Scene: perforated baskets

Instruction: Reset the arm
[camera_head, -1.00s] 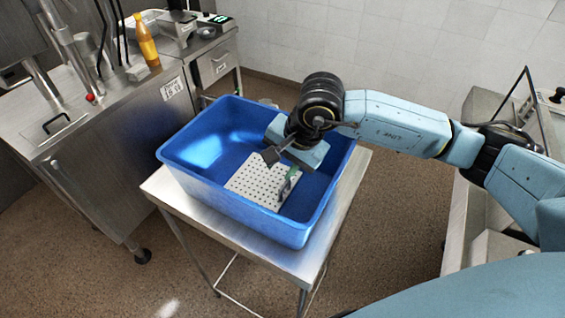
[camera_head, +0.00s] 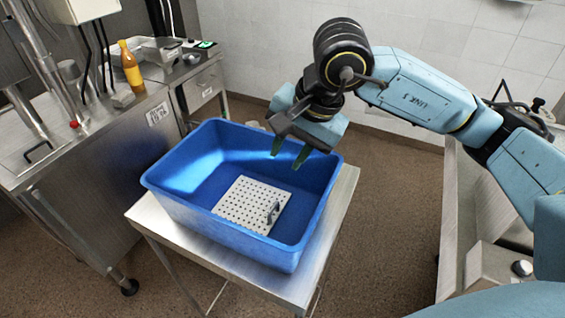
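My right gripper (camera_head: 288,152) hangs over the back right part of the blue bin. Its two dark green fingers are apart with nothing between them, so it is open and empty. The blue bin (camera_head: 187,210) stands on a small steel table (camera_head: 150,217). A white perforated basket part (camera_head: 243,203) lies flat on the bin floor, with a small grey handle (camera_head: 273,212) upright at its right side. The gripper is above it and apart from it. My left gripper is not in view.
Another steel counter (camera_head: 450,220) is at the right, close to my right arm. Brown floor lies open between.

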